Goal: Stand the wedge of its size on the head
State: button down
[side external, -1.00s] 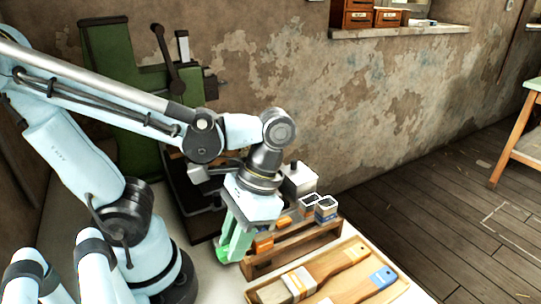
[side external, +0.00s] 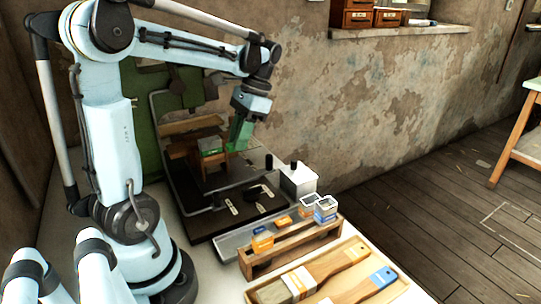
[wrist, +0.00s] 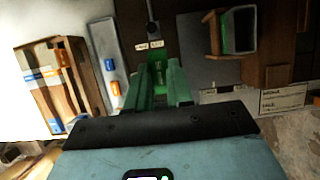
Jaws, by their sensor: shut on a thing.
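My gripper (side external: 240,135) has green fingers and hangs beside the press, to the right of a wooden block piece with a green-and-white top (side external: 210,146). In the wrist view the fingers (wrist: 158,84) are close together on a small green thing (wrist: 157,66), which looks like a wedge; its shape and size are mostly hidden. The wooden piece with green inside (wrist: 233,31) is up and right of the fingertips there, apart from them. I cannot tell which part is the head. Orange wedges (side external: 283,219) lie on a grey tray.
The green press (side external: 140,90) stands on a dark base (side external: 240,212). A wooden rack (side external: 290,248) holds an orange block and blue-and-white containers (side external: 325,209). A grey-white box (side external: 299,181) stands behind it. Brushes (side external: 318,274) lie in a front tray.

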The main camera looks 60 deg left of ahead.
jog(key=s+a, duration=0.1)
jog(key=a, duration=0.2)
jog(key=s+a, duration=0.1)
jog(key=a, duration=0.3)
jog(key=s+a, duration=0.1)
jog(key=a, duration=0.3)
jog(key=shift+r, duration=0.3)
jog(key=shift+a+f, duration=0.1)
jog(key=shift+f, duration=0.55)
jog(key=shift+s+f, duration=0.1)
jog(key=shift+f, duration=0.2)
jog(key=shift+f, duration=0.3)
jog(key=c, duration=0.9)
grip_release()
jog(key=shift+r, duration=0.1)
